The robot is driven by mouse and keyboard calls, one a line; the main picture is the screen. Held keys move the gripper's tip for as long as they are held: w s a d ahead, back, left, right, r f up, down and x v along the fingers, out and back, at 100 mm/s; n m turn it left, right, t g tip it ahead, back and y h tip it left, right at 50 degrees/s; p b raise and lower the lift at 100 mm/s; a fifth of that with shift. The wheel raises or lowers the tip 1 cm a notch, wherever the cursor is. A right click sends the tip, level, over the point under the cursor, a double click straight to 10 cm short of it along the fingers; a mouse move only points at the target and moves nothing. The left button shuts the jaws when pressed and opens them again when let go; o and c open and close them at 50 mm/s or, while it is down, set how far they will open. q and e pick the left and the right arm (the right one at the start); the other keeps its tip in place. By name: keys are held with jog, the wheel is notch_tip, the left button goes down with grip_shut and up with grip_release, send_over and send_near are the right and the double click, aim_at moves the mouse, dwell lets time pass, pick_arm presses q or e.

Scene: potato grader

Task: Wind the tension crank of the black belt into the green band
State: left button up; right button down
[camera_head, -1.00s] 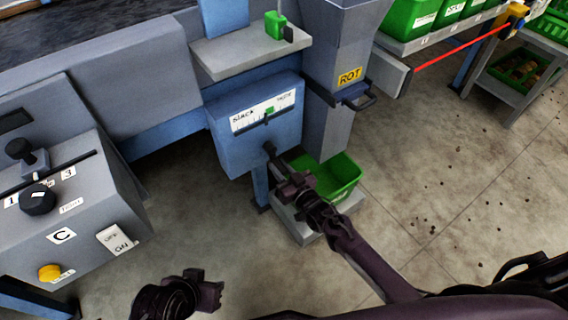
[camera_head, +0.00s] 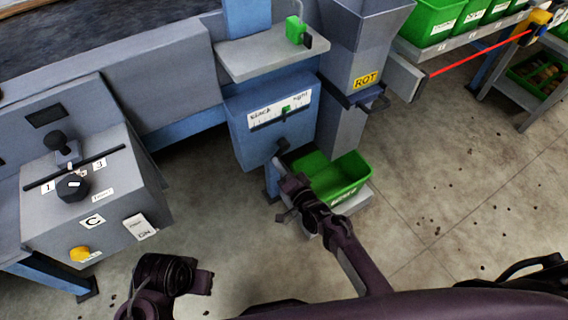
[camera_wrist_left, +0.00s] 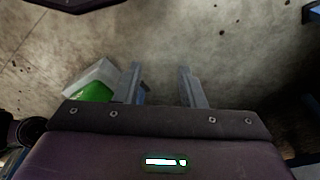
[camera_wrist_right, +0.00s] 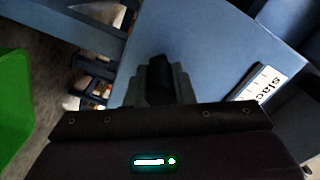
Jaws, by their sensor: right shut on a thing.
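The tension gauge is a blue box (camera_head: 242,143) with a white scale plate (camera_head: 265,111) reading slack at the left and tight at the right. A small green mark (camera_head: 286,109) sits right of the plate's middle; I cannot clearly tell the pointer from it. The dark crank (camera_head: 281,148) is on the box's front, partly hidden by my gripper. My right gripper (camera_head: 287,168) is shut on the crank's black handle, which shows between its fingers in the right wrist view (camera_wrist_right: 160,75). My left gripper (camera_head: 205,282) is open and empty over the floor; its fingers are apart in the left wrist view (camera_wrist_left: 163,85).
A green bin (camera_head: 340,180) stands on a low grey stand beside the box, under the ROT chute (camera_head: 360,55). A grey control box (camera_head: 90,190) with knobs is at left. A shelf (camera_head: 265,55) with a green clip overhangs the gauge. The floor at right is mostly clear.

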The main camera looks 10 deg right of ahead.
jog(key=shift+s+a+r+m, duration=0.1)
jog(key=shift+a+r+m, duration=0.15)
jog(key=shift+m, duration=0.35)
pick_arm(q)
jog(key=shift+a+f+p, duration=0.2)
jog(key=shift+f+p, duration=0.1)
jog(key=shift+f, duration=0.15)
jog(key=shift+a+f+p, duration=0.2)
jog(key=shift+f+p, duration=0.05)
jog(key=shift+f, duration=0.2)
pick_arm(e)
jog(key=shift+a+r+m, duration=0.1)
jog(key=shift+r+m, duration=0.15)
jog(key=shift+m, duration=0.35)
jog(key=c, duration=1.3)
grip_release()
jog(key=shift+o, duration=0.2)
jog(key=shift+s, duration=0.4)
pick_arm(q)
jog(key=shift+n, duration=0.3)
jog(key=f, duration=0.2)
jog(key=f+p, duration=0.1)
jog(key=f, duration=0.3)
jog(key=shift+w+a+p, duration=0.2)
jog(key=shift+w+p, duration=0.05)
jog(key=shift+p, duration=0.1)
pick_arm(e)
jog(key=v, duration=0.7)
